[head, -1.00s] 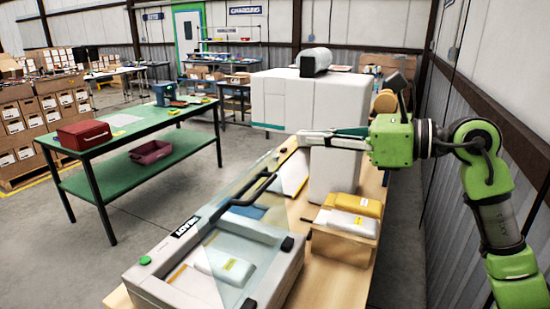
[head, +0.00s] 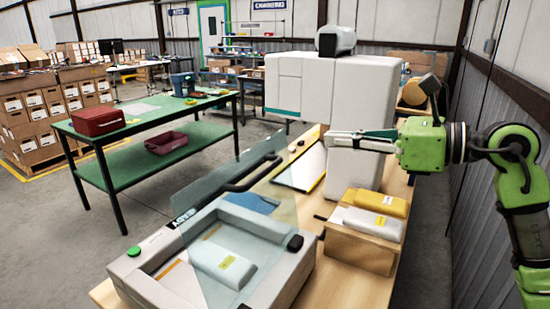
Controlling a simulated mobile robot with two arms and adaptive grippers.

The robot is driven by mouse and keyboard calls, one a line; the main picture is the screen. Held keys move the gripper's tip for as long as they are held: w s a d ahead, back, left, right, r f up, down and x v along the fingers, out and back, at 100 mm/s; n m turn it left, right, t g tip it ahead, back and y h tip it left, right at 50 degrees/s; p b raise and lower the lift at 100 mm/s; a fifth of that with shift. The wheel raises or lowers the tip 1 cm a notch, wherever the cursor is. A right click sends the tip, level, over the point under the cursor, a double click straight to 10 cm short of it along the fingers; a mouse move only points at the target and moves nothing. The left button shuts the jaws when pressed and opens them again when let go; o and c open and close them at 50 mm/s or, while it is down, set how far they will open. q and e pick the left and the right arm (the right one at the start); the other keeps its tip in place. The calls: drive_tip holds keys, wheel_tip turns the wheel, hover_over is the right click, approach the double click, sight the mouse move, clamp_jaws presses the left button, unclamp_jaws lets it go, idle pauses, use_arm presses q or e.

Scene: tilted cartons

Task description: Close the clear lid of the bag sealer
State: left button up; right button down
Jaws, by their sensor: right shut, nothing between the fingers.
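The bag sealer (head: 124,268) is a pale grey box with a green button, on the wooden bench in the lower middle. Its clear lid (head: 205,186) is raised and tilted, with a dark bar handle (head: 255,175) across it. A white packet with a yellow label (head: 224,262) lies inside the sealer, seen through the lid. My right gripper (head: 328,140) comes in from the right, beyond the sealer and in front of the white machine. It is shut and empty, apart from the lid and handle. My left gripper is out of view.
A wooden box (head: 358,246) with yellow and white packets stands right of the sealer. A large white machine (head: 345,90) stands behind. A clipboard-like board (head: 302,166) lies on the bench. A green table (head: 150,128) with a red box (head: 98,121) is at left, with open floor between.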

drive_tip(key=f, duration=0.2)
drive_tip(key=p, duration=0.4)
approach(262, 144)
drive_tip(key=x, duration=0.5)
drive_tip(key=shift+w+a+r, duration=0.1)
drive_tip(key=shift+w+a, duration=0.05)
drive_tip(key=shift+a, duration=0.25)
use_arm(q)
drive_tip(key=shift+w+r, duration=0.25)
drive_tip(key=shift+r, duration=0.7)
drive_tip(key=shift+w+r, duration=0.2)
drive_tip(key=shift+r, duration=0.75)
use_arm(e)
drive_tip(key=shift+w+a+f, duration=0.3)
drive_tip(key=shift+w+a, duration=0.1)
drive_tip(key=shift+a, duration=0.1)
